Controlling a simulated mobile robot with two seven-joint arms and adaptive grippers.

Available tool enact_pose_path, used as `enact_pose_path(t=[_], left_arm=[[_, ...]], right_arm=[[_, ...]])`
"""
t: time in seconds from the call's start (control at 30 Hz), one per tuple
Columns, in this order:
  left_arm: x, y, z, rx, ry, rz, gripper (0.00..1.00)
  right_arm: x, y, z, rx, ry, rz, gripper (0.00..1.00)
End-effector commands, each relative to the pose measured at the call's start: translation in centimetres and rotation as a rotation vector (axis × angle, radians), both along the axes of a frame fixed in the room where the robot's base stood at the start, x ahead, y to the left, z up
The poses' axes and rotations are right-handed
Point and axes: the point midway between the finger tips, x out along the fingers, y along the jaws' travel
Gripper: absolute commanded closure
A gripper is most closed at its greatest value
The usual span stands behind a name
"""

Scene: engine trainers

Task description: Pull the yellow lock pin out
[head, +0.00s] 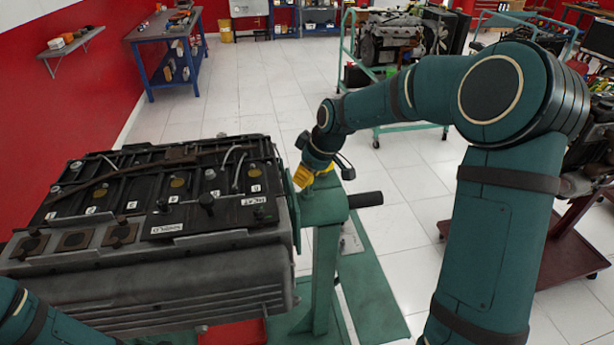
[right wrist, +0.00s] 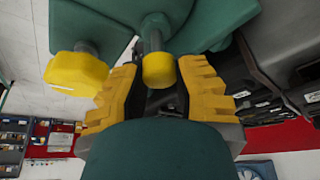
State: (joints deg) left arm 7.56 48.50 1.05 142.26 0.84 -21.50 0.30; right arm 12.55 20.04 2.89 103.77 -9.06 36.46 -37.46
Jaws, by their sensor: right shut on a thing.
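My right gripper (head: 312,178) is at the green engine stand (head: 325,205), beside the right end of the dark engine block (head: 160,250). In the right wrist view its yellow fingers (right wrist: 158,88) are shut on the sides of a yellow-headed pin (right wrist: 158,71). The pin's grey shaft runs into the green stand, so it is still seated there. A second yellow knob (right wrist: 76,74) on a grey shaft stands to the left, outside the fingers. In the head view the pin is largely hidden by the gripper. My left arm shows only at the lower left; its gripper is out of view.
A dark bar handle (head: 366,199) sticks out right of the stand. A red tray (head: 232,334) lies under the engine. A blue workbench (head: 165,40) stands at the back left, and other engine trainers stand at the right. White floor between is clear.

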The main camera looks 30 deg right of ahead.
Motion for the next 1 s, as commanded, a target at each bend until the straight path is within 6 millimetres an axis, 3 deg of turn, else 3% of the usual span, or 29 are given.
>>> enact_pose_path(t=[0.03, 0.13, 0.43, 0.47, 0.5, 0.53, 0.87, 1.0], left_arm=[[0.0, 0.0, 1.0, -0.001, -0.001, 0.0, 0.51], [0.0, 0.1, 1.7, -0.003, -0.002, 0.0, 0.51], [0.0, 0.1, 1.5, -0.003, -0.001, 0.0, 0.51], [0.0, 0.1, 1.5, -0.003, -0.001, 0.0, 0.51], [0.0, 0.1, 1.5, -0.003, -0.001, 0.0, 0.51], [0.0, 0.1, 1.5, -0.003, -0.001, 0.0, 0.51], [-0.1, 0.1, 1.5, -0.003, 0.0, -0.001, 0.51], [-0.1, 0.1, 1.5, -0.003, 0.0, -0.001, 0.51]], right_arm=[[0.2, 0.0, 1.6, 0.0, -0.01, 0.0, 1.0], [0.2, 0.0, 2.9, 0.0, -0.012, 0.0, 1.0], [0.3, 0.1, 2.9, 0.0, -0.013, 0.0, 1.0], [0.3, 0.1, 2.9, 0.0, -0.013, 0.0, 0.59], [0.3, 0.1, 2.9, 0.0, -0.013, 0.0, 0.45], [0.2, 0.1, 2.9, 0.0, -0.012, 0.0, 0.37], [0.1, 0.0, 2.9, 0.0, -0.008, -0.001, 0.37], [-0.2, -0.3, 4.0, -0.001, -0.011, -0.001, 0.37]])
